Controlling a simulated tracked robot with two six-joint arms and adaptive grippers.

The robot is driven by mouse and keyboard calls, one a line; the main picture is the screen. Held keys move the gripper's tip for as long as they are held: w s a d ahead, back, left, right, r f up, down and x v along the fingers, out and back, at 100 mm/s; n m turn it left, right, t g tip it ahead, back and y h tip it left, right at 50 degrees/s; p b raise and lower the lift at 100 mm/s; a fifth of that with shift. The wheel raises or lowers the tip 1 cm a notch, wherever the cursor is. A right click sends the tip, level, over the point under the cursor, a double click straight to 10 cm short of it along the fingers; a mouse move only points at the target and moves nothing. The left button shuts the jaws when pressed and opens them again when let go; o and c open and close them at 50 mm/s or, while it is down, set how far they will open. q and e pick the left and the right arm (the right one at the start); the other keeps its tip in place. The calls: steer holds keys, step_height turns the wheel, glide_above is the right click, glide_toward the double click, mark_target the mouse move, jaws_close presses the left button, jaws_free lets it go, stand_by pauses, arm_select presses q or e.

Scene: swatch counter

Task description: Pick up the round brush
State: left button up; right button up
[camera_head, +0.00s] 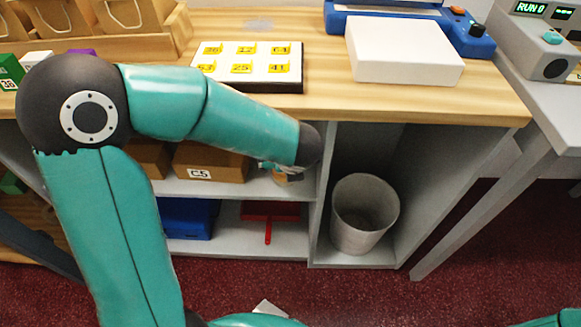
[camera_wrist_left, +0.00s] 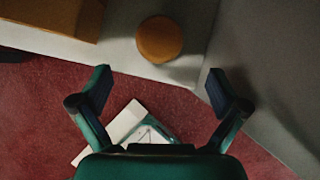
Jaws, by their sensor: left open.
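The round brush (camera_wrist_left: 159,39) appears in the left wrist view as a round orange-brown disc on the grey shelf, near its front edge. In the head view a small tan part of it (camera_head: 287,176) shows on the middle shelf, mostly hidden by my left arm. My left gripper (camera_wrist_left: 160,80) is open and empty, with its fingers spread wide and the brush beyond the tips, roughly centred between them. In the head view that gripper (camera_head: 270,166) is mostly hidden at the end of the teal arm. My right gripper is out of view.
A brown box marked C5 (camera_head: 210,162) stands left of the brush. An upright divider (camera_head: 318,205) stands on its right, with a grey bin (camera_head: 364,213) beyond. The wooden counter (camera_head: 400,103) overhangs the shelf. A blue bin (camera_head: 189,218) and red item (camera_head: 268,212) are below.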

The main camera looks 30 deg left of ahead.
arm_select(q)
steer(key=b+x, duration=0.2)
steer(key=x, duration=0.4)
steer(key=shift+w+a+f, duration=0.1)
steer(key=shift+w+a, duration=0.1)
steer(key=shift+w, duration=0.05)
steer(key=b+x, duration=0.2)
steer(key=x, duration=0.3)
steer(key=shift+a+f+b, duration=0.1)
steer(key=shift+b, duration=0.2)
steer(key=c, duration=1.3)
steer(key=shift+w+r+p, duration=0.1)
steer(key=shift+r+p, duration=0.35)
steer(key=shift+r, duration=0.25)
steer(key=shift+r+p, duration=0.3)
steer(key=shift+r, duration=0.1)
steer(key=s+d, duration=1.2)
steer(key=s, duration=0.1)
steer(key=shift+s+d+f+b, duration=0.15)
steer(key=shift+f+b, duration=0.1)
steer(key=shift+b, duration=0.05)
